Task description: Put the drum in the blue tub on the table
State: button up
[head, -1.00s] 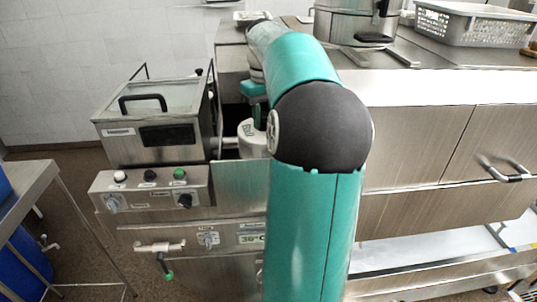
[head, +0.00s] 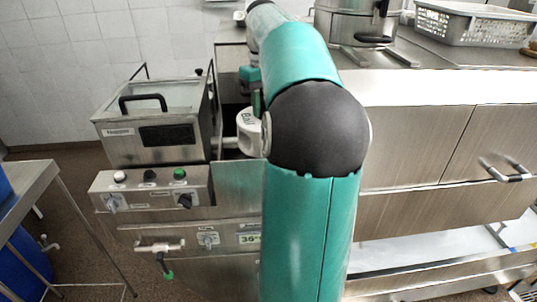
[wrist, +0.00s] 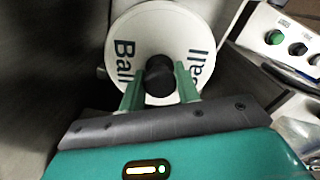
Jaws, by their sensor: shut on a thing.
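The drum (wrist: 160,42) is a white, round thing with dark "Ball" lettering and a black knob at its centre. My gripper (wrist: 158,80) is shut on this knob, one green finger on each side, in the wrist view. In the head view, the drum (head: 247,132) shows beside the steel machine, partly hidden by my arm. A sliver of a blue thing (head: 4,187), perhaps the blue tub, shows at the left edge, on the metal table (head: 35,178). Its inside is out of view.
A steel machine with a lidded box (head: 155,120) and a knob panel (head: 150,190) stands close left of the drum. A steel pot (head: 345,22) and a grey perforated basket (head: 470,24) stand on the counter at the back right. Another blue container (head: 28,262) is under the table.

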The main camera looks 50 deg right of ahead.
notch_tip(320, 180, up, 9)
jog(key=s+a, duration=0.1)
jog(key=shift+s+a+f, duration=0.2)
jog(key=shift+a, duration=0.1)
dwell(0.7)
dwell(1.3)
